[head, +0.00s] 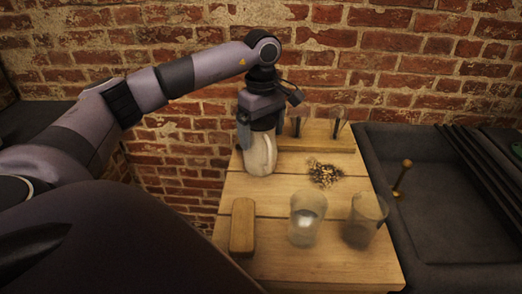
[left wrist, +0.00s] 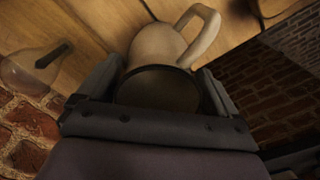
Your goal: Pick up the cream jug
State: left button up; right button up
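The cream jug (head: 261,155) stands upright at the back left of the wooden table. It also shows in the left wrist view (left wrist: 159,46), with its handle toward the upper right and its dark round mouth facing the camera. My left gripper (head: 261,127) points down over the jug, one finger on each side of its upper part. In the left wrist view the left gripper (left wrist: 160,82) has the jug between its fingers, very close to both. I cannot tell whether the fingers press on it. My right gripper is not in view.
On the wooden table (head: 290,187) stand two glass jars (head: 304,225) (head: 362,222), a wooden block (head: 243,226) and a dark scattered pile (head: 325,173). Thin dark rods (head: 337,128) stand at the back. A dark sink (head: 440,190) lies right, a brick wall (head: 350,60) behind.

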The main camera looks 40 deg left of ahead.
pick_arm(q)
jog(key=c, duration=1.4)
jog(key=shift+o, duration=0.2)
jog(key=shift+r, duration=0.1)
notch_tip(320, 180, up, 20)
jog(key=p, duration=0.4)
jog(key=shift+p, duration=0.4)
